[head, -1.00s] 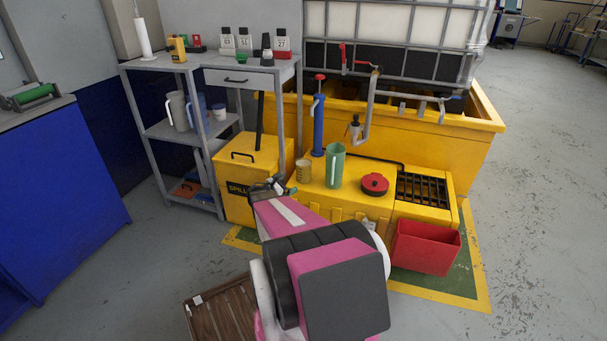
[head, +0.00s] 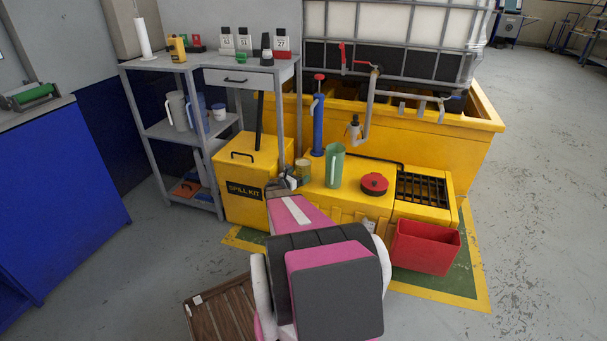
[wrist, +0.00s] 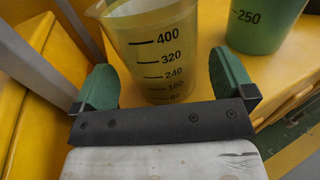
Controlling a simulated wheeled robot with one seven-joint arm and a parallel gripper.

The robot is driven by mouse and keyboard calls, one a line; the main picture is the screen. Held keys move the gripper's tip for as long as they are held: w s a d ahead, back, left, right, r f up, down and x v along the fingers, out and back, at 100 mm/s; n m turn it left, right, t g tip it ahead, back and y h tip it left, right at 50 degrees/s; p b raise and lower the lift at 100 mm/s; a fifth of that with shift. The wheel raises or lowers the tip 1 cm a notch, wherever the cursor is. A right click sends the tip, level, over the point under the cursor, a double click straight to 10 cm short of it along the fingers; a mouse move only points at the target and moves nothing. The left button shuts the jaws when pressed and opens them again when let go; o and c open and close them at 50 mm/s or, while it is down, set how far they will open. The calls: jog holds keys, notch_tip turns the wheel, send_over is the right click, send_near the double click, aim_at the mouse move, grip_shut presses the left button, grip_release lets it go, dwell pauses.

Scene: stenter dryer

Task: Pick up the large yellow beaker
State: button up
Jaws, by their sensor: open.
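The yellow beaker (head: 303,169) is translucent and stands upright on the yellow platform (head: 318,198), left of the green jug (head: 335,166). In the wrist view the beaker (wrist: 155,50) shows dark volume marks up to 400, and its lower part appears between my two green fingers. My gripper (wrist: 165,68) is open, with a finger to each side of the beaker and visible room on the right. I cannot tell whether the left finger touches it. In the head view my gripper (head: 287,178) is beside the beaker's left, partly hidden by my arm.
The green jug (wrist: 268,25) stands close to the right. A blue pump (head: 318,125) stands behind the beaker. A red lid (head: 374,183) and a grate (head: 422,188) lie to the right. The spill kit box (head: 245,170) is left, with a grey shelf (head: 170,131) beyond.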

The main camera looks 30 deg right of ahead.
aim_at(298, 167)
jog(key=x, duration=0.3)
jog(key=shift+w+d, duration=0.1)
jog(key=shift+d, duration=0.1)
jog(key=c, duration=0.9)
jog(key=shift+c, duration=0.2)
jog(key=shift+r, duration=0.4)
jog(key=r, duration=0.4)
jog(key=shift+s+a, duration=0.2)
jog(key=shift+s, duration=0.05)
jog(key=s+a+r, duration=0.5)
jog(key=a+r, duration=0.1)
jog(key=a, duration=0.3)
jog(key=shift+s+a+r, duration=0.15)
jog(key=shift+s+a, duration=0.15)
jog(key=shift+s, duration=0.05)
